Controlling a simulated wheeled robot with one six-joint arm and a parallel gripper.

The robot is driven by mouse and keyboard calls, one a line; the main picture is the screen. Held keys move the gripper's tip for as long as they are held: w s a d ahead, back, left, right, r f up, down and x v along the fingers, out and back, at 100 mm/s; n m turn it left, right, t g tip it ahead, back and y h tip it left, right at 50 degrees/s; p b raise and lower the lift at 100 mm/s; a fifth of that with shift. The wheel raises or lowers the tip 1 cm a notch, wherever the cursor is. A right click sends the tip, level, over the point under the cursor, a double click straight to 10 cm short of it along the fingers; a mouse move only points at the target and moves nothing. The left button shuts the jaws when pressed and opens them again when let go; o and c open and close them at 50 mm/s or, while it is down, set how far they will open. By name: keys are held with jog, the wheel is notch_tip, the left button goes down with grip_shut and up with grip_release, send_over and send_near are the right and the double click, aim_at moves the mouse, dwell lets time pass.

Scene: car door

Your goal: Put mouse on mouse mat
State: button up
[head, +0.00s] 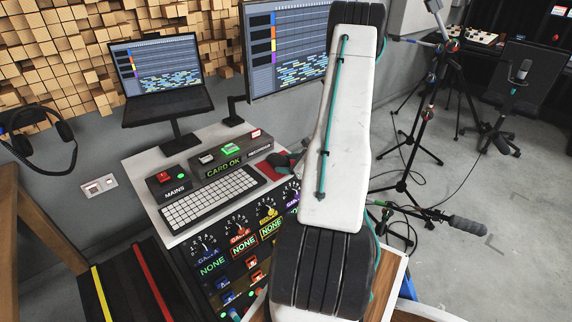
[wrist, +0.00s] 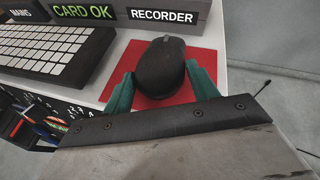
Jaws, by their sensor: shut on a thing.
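In the wrist view the black mouse (wrist: 161,68) is between the two green fingers of my gripper (wrist: 158,90), which is shut on it. The mouse is over the red mouse mat (wrist: 203,58); I cannot tell whether it touches the mat or is held just above it. The mat lies on the white desk top, right of the keyboard.
A white-keyed keyboard (head: 210,199) lies left of the mat. A control box with a CARD OK display (head: 223,168) stands behind. A laptop (head: 160,78) and a monitor (head: 287,47) are at the back. The desk's right edge is close to the mat.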

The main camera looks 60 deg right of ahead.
jog(key=o, duration=1)
jog(key=shift+o, duration=0.2)
